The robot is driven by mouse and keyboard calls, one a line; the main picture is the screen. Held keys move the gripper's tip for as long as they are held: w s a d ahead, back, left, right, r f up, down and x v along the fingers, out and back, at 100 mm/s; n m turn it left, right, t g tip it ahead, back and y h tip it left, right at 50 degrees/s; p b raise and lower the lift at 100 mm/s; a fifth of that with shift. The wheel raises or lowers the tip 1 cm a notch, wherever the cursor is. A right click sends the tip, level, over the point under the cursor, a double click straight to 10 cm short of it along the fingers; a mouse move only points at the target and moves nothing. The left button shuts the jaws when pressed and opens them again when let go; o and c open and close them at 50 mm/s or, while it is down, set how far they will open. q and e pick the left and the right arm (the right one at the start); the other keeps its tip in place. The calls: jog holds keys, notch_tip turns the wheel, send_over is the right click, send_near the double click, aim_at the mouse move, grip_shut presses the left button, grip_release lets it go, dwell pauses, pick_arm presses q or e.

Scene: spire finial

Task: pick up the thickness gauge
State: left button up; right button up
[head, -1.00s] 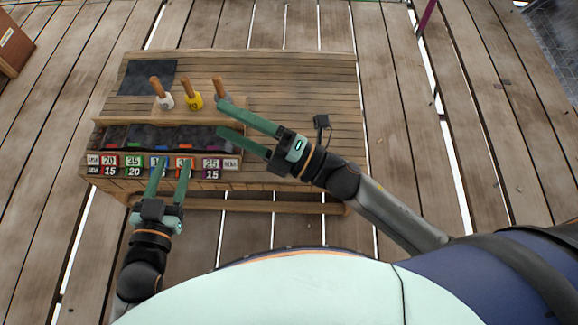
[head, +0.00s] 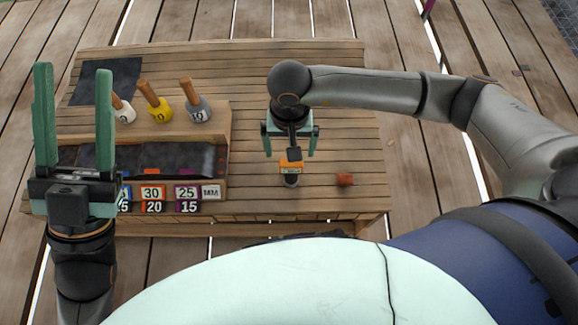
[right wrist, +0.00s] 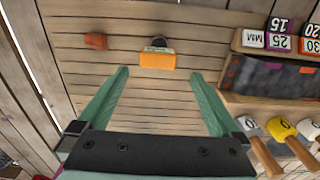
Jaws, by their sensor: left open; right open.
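An orange block with a dark round part, which I take for the thickness gauge (head: 291,167), stands on the slatted table near its front edge. In the right wrist view the gauge (right wrist: 157,61) lies between the lines of the fingers, just beyond their tips and untouched. My right gripper (head: 290,150) is open, points down and is empty, above and slightly behind the gauge in the head view. Its two green fingers (right wrist: 160,75) are spread wide. My left gripper (head: 74,72) is open and empty at the left, in front of part of the rack.
A small red block (head: 344,179) lies right of the gauge. A wooden rack (head: 222,150) with numbered tags and dark bins stands at left. Wooden-handled tools with white, yellow (head: 159,109) and grey heads stand on it. A dark mat (head: 108,80) lies behind. The table's right rear is clear.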

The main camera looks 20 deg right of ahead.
aim_at(291, 169)
notch_tip(291, 169, down, 5)
jog(key=shift+s+f+b, duration=0.1)
jog(key=shift+s+b, duration=0.05)
jog(key=shift+b, duration=0.45)
notch_tip(291, 169, down, 5)
jog(key=shift+s+f+b, duration=0.15)
jog(key=shift+b, duration=0.75)
jog(key=shift+d, duration=0.1)
jog(key=shift+c, duration=0.2)
jog(key=c, duration=1.5)
jog(key=shift+o, duration=0.2)
